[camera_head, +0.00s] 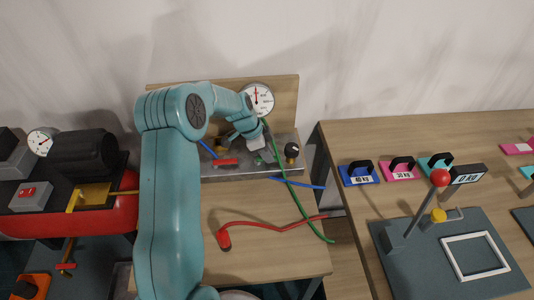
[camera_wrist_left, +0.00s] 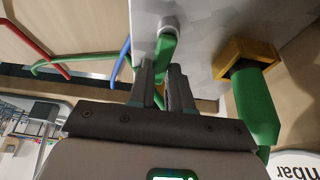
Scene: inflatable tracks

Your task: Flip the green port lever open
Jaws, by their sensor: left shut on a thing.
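The green port lever (camera_wrist_left: 165,47) shows in the left wrist view, attached to the grey metal manifold. My left gripper (camera_wrist_left: 163,80) has its two fingers closed together on the lever's end. In the head view my left arm comes over from the left, and the left gripper (camera_head: 257,143) reaches down to the manifold (camera_head: 240,170) below the pressure gauge (camera_head: 257,99). The wrist and fingers largely hide the lever there. My right gripper is in neither view.
A green hose (camera_head: 289,192), a blue hose (camera_head: 297,183) and a red hose (camera_head: 270,227) run from or near the manifold. A brass fitting (camera_wrist_left: 246,58) with a green hose end sits beside my fingers. A red compressor (camera_head: 70,220) stands left; another table (camera_head: 370,210) stands right.

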